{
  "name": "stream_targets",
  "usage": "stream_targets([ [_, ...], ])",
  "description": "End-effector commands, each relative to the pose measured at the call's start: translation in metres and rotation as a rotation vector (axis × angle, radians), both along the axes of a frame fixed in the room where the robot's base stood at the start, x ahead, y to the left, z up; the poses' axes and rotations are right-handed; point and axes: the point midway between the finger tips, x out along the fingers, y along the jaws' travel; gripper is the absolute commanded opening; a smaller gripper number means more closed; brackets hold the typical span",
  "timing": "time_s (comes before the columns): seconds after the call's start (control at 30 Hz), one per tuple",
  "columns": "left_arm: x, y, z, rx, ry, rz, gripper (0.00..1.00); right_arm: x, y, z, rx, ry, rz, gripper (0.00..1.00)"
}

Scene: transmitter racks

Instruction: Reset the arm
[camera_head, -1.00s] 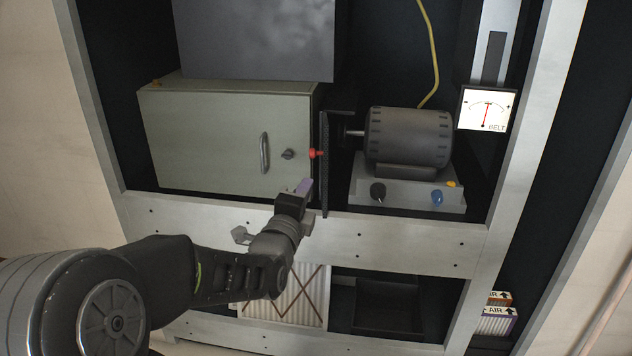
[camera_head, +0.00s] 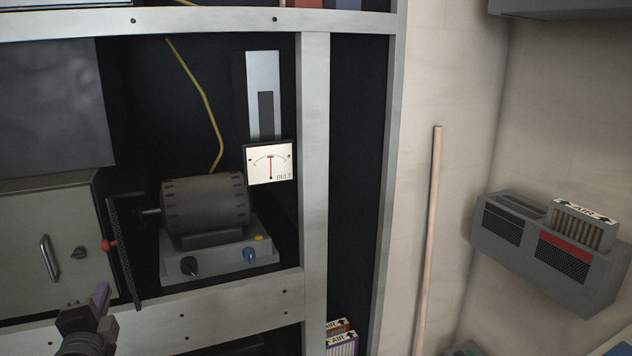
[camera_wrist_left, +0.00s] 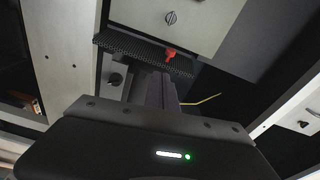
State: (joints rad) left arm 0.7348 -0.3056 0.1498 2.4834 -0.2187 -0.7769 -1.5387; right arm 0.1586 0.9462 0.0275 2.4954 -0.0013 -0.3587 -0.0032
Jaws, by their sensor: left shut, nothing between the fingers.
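My left gripper (camera_head: 98,298) shows at the lower left of the head view, its fingers shut and empty. It is in front of the rack's lower rail, below the pale green cabinet (camera_head: 35,275) and close to the black perforated guard (camera_head: 125,252). A red knob (camera_head: 108,245) sits beside that guard; it also shows in the left wrist view (camera_wrist_left: 170,53). In the wrist view my left gripper (camera_wrist_left: 158,85) points up toward the guard (camera_wrist_left: 140,48) without visible contact. My right gripper is in neither view.
A grey motor (camera_head: 205,205) sits on a base with black, blue and yellow controls. A white BELT meter (camera_head: 270,164) hangs to its right. A wooden pole (camera_head: 430,230) leans on the wall. A grey AIR filter unit (camera_head: 550,250) is mounted at the right.

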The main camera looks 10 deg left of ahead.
Motion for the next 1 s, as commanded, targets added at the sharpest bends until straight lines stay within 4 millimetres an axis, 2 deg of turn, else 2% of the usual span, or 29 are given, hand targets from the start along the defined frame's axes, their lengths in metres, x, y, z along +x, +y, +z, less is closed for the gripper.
stream_targets([
  [0.07, -0.001, 0.002, -0.010, -0.164, -0.039, 0.011, 0.00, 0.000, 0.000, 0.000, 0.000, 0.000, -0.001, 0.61],
  [0.13, -0.001, 0.003, -0.033, -0.368, -0.066, 0.032, 0.00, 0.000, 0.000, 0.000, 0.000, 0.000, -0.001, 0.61],
  [0.17, 0.001, 0.001, -0.048, -0.472, -0.069, 0.041, 0.00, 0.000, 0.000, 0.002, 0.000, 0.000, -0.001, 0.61],
  [0.23, 0.009, -0.015, -0.091, -0.753, -0.059, 0.069, 0.00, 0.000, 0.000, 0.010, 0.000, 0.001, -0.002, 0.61],
  [0.3, 0.015, -0.042, -0.138, -1.022, -0.023, 0.114, 0.00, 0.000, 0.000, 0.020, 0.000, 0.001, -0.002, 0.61],
  [0.37, 0.016, -0.071, -0.176, -1.224, 0.023, 0.167, 0.00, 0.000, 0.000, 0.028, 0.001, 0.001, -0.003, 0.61],
  [0.4, 0.014, -0.093, -0.201, -1.345, 0.062, 0.209, 0.00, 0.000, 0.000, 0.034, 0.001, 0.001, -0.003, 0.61],
  [0.47, 0.008, -0.128, -0.235, -1.504, 0.132, 0.281, 0.00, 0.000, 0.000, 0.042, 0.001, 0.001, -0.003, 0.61],
  [0.5, 0.001, -0.153, -0.256, -1.595, 0.184, 0.334, 0.00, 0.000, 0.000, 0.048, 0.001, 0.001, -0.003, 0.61],
  [0.57, -0.015, -0.191, -0.285, -1.706, 0.271, 0.420, 0.00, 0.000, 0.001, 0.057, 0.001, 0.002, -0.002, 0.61],
  [0.6, -0.028, -0.217, -0.302, -1.765, 0.335, 0.479, 0.00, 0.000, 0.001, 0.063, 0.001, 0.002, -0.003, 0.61],
  [0.67, -0.051, -0.255, -0.325, -1.827, 0.439, 0.564, 0.00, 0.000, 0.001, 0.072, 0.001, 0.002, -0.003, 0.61],
  [0.7, -0.069, -0.279, -0.337, -1.848, 0.511, 0.614, 0.00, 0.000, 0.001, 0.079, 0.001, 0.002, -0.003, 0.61],
  [0.8, -0.117, -0.330, -0.361, -1.845, 0.695, 0.702, 0.00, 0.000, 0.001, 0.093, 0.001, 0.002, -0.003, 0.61],
  [0.9, -0.160, -0.367, -0.373, -1.800, 0.851, 0.727, 0.00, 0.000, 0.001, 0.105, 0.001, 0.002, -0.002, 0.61],
  [1.0, -0.189, -0.388, -0.378, -1.760, 0.950, 0.732, 0.00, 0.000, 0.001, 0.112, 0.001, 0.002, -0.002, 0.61],
])
